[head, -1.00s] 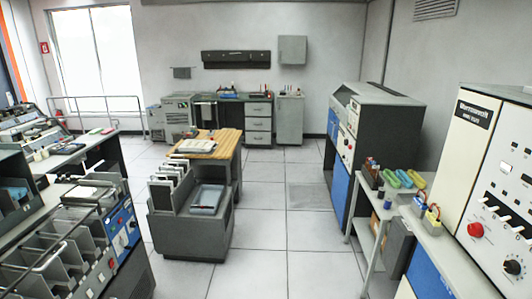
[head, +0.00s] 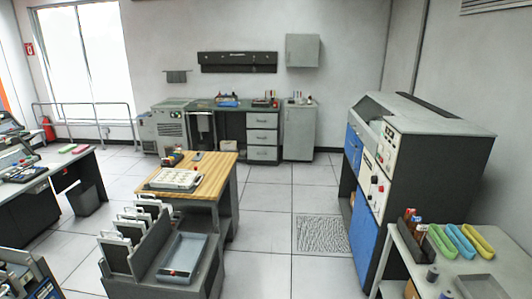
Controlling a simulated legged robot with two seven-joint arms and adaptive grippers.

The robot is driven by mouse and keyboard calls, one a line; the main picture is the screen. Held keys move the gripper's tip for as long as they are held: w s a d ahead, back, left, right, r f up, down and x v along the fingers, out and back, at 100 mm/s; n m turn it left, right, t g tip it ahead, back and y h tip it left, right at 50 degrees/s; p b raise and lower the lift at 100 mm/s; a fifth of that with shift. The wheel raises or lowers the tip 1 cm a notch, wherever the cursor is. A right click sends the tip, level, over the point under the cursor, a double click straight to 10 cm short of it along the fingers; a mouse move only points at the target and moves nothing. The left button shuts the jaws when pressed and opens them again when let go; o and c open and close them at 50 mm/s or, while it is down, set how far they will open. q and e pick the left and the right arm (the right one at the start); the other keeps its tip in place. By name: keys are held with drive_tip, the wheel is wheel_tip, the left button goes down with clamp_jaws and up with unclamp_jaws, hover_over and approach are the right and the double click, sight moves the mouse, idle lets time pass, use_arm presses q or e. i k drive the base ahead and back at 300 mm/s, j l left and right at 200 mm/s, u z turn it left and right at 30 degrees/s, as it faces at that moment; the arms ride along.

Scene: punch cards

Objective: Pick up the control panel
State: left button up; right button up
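I cannot tell for certain which thing is the control panel. A flat pale panel (head: 175,179) with small details on its face lies on the wooden-topped table (head: 222,170) left of centre. A white panel (head: 387,147) with dials is fixed on the front of the large grey and blue machine (head: 425,135) at the right. Neither of my grippers is in view, and nothing in view is held.
A grey card rack (head: 165,285) with a shallow tray (head: 186,258) stands before the wooden-topped table. A side table (head: 425,270) with coloured trays (head: 462,241) is at the lower right. A desk (head: 45,185) stands left. Tiled floor between is clear.

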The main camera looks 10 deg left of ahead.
sight(154, 207)
drive_tip(key=i+l+u, duration=0.1)
drive_tip(key=i+u, duration=0.25)
drive_tip(key=i, duration=0.2)
drive_tip(key=i+l+u, duration=0.35)
drive_tip(key=i, duration=0.15)
drive_tip(key=i+l+u, duration=0.3)
drive_tip(key=i, duration=0.2)
drive_tip(key=i+l+u, duration=0.65)
drive_tip(key=l+u, duration=0.15)
drive_tip(key=i+l+u, duration=0.25)
drive_tip(key=l, duration=0.15)
drive_tip(key=l+u, duration=0.25)
drive_tip(key=i+l+u, duration=0.1)
drive_tip(key=l+u, duration=0.2)
drive_tip(key=l, duration=0.2)
